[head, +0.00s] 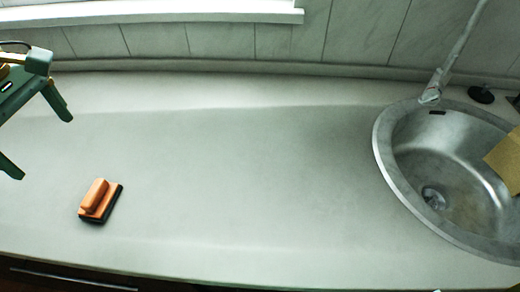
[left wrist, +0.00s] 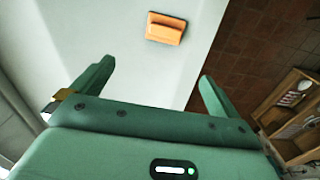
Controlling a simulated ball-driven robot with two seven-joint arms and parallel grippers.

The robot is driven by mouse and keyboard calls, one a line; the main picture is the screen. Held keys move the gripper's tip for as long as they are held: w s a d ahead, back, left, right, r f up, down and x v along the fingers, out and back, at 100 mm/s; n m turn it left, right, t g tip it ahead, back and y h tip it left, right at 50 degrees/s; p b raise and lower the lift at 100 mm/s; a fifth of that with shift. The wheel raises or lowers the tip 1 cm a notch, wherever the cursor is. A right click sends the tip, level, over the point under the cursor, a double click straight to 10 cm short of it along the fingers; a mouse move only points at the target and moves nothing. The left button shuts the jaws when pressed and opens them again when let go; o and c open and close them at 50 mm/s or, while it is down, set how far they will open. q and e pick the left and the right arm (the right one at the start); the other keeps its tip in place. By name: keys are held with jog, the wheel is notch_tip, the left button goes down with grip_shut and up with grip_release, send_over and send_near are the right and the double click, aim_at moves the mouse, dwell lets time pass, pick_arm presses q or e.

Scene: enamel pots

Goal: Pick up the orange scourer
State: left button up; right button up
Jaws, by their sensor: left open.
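The orange scourer (head: 95,199), a block with a raised grip and a dark underside, lies on the pale counter at the front left in the head view. It also shows in the left wrist view (left wrist: 165,29), near the counter edge and beyond the fingertips. My left gripper (head: 40,136) is green, open and empty at the left edge of the head view, up and left of the scourer and apart from it. Its two spread fingers also show in the left wrist view (left wrist: 156,75). My right gripper is not in view.
A round metal sink (head: 385,150) with a tap (head: 432,92) is at the right, with a tan object (head: 506,160) at its right side. The counter (head: 250,170) between scourer and sink is clear. A tiled floor (left wrist: 260,50) and a wooden shelf unit (left wrist: 290,110) lie beyond the counter edge.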

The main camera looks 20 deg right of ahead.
aim_at(89, 191)
pick_arm(q)
notch_tip(89, 191, down, 11)
jog(key=b, duration=0.4)
jog(key=shift+f+b, duration=0.1)
jog(key=shift+b, duration=0.3)
jog(key=f+b, duration=0.2)
jog(key=f, duration=0.1)
jog(key=s+d+f+b, duration=0.1)
jog(key=shift+f, duration=0.65)
jog(key=shift+r, duration=0.1)
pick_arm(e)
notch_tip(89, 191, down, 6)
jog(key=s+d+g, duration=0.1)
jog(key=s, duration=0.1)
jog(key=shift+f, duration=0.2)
pick_arm(q)
jog(key=shift+s, duration=0.1)
jog(key=shift+c, duration=0.3)
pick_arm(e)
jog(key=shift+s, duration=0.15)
pick_arm(q)
jog(key=c, duration=1)
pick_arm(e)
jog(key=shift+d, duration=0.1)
